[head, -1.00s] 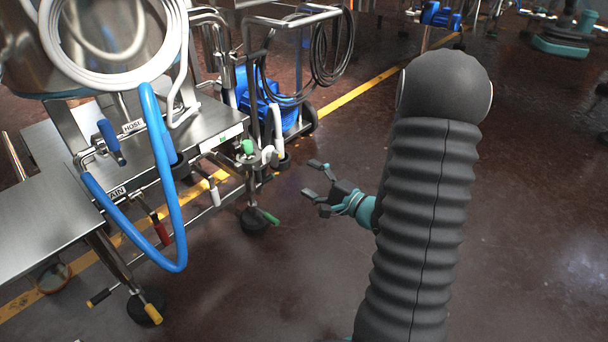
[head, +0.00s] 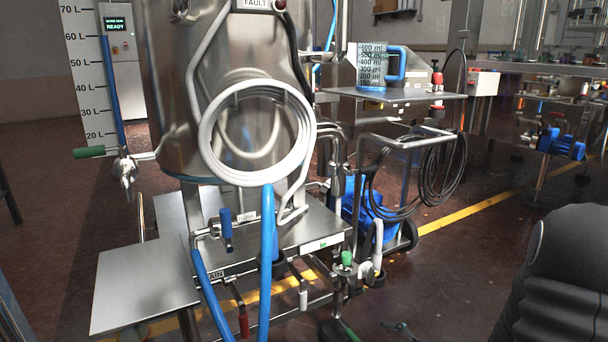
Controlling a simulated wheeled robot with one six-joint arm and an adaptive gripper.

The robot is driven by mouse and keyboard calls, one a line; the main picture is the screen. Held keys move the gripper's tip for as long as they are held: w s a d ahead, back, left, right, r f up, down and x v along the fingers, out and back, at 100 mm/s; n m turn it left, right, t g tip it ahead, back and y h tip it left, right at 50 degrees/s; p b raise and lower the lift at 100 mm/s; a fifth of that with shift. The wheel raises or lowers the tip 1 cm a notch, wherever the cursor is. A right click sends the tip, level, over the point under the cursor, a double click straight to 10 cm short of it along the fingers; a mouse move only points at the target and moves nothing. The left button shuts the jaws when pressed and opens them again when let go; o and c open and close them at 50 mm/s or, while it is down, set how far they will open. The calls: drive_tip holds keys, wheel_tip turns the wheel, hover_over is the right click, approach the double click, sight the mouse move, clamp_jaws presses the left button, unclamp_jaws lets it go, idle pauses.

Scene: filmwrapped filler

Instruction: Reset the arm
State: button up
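My arm (head: 560,280) fills the lower right corner of the head view as a dark ribbed sleeve with a rounded joint. The tip of my gripper (head: 401,328) just shows at the bottom edge, low over the floor and right of the steel frame's foot. Most of the gripper is cut off by the picture edge, so its opening is not clear. I see nothing held in the part that shows.
A steel tank (head: 215,45) with a coiled white hose (head: 212,135) and blue hose (head: 267,250) stands left of my arm. A cart with a measuring jug (head: 371,66) and black cable (head: 442,170) stands behind. Dark floor (head: 450,255) is open between cart and arm.

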drive_tip(key=s+a+r+n+g+h+p, duration=0.1)
drive_tip(key=s+r+n+g+h+p, duration=0.15)
drive_tip(key=s+r+n+g, duration=0.35)
drive_tip(key=s+a+r+n+g+h+p, duration=0.1)
drive_tip(key=s+n+g+h, duration=0.15)
drive_tip(key=s, duration=0.65)
drive_tip(key=s+r+n+t+h+p, duration=0.2)
drive_tip(key=r+n+h+p, duration=0.1)
drive_tip(key=r, duration=0.7)
drive_tip(key=s+a+r+n+t+h+p, duration=0.1)
drive_tip(key=s+r+n+t+h+p, duration=0.1)
drive_tip(key=r, duration=0.9)
drive_tip(key=shift+r+n+t+h+p, duration=0.25)
drive_tip(key=shift+n+t+h+p, duration=0.2)
drive_tip(key=shift+n+h+p, duration=0.45)
drive_tip(key=shift+c, duration=0.2)
